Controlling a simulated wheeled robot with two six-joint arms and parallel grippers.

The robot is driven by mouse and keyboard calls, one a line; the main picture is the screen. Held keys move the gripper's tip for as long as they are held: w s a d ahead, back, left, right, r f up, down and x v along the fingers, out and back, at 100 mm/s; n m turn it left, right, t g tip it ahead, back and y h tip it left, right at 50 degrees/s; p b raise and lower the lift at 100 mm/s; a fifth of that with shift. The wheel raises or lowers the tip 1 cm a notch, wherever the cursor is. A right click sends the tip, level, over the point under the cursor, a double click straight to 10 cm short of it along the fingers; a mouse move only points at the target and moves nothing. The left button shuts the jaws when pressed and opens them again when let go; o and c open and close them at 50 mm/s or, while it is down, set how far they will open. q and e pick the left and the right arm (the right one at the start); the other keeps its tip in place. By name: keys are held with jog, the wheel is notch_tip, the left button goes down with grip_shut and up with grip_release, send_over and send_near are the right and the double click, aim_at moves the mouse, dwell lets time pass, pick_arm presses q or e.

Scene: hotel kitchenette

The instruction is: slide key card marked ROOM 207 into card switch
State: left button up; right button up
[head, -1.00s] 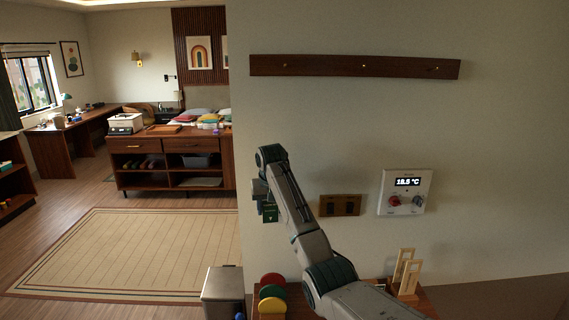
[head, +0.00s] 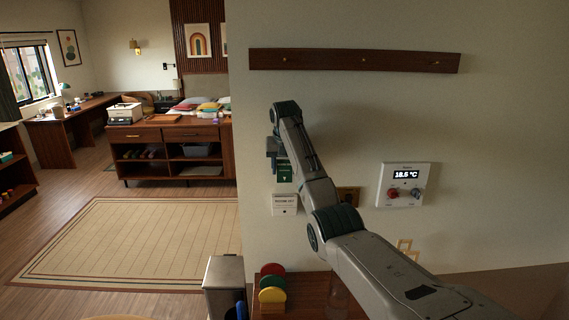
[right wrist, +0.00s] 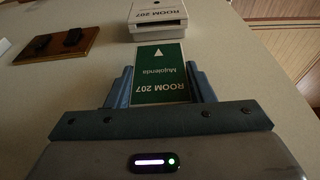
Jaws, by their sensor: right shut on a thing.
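My right gripper (right wrist: 162,88) is shut on the green key card (right wrist: 160,72) marked ROOM 207, with its white arrow pointing away from the gripper. The card also shows below the gripper in the head view (head: 285,173). The white card switch (right wrist: 163,27), labelled ROOM 207, is on the wall straight ahead of the card's free edge. In the head view the card switch (head: 285,205) lies just below the card. The card's edge is very close to the switch; I cannot tell whether they touch. My left gripper is not in view.
A wooden plate with two dark switches (right wrist: 58,44) is on the wall beside the card switch, mostly behind my arm in the head view. A white thermostat (head: 404,185) is further right. Coloured discs (head: 272,282) stand on a wooden top below, beside a metal bin (head: 224,279).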

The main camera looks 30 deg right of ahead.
aim_at(284, 195)
jog(key=shift+f, duration=3.8)
jog(key=shift+s+a+f, duration=0.1)
jog(key=shift+f, duration=0.2)
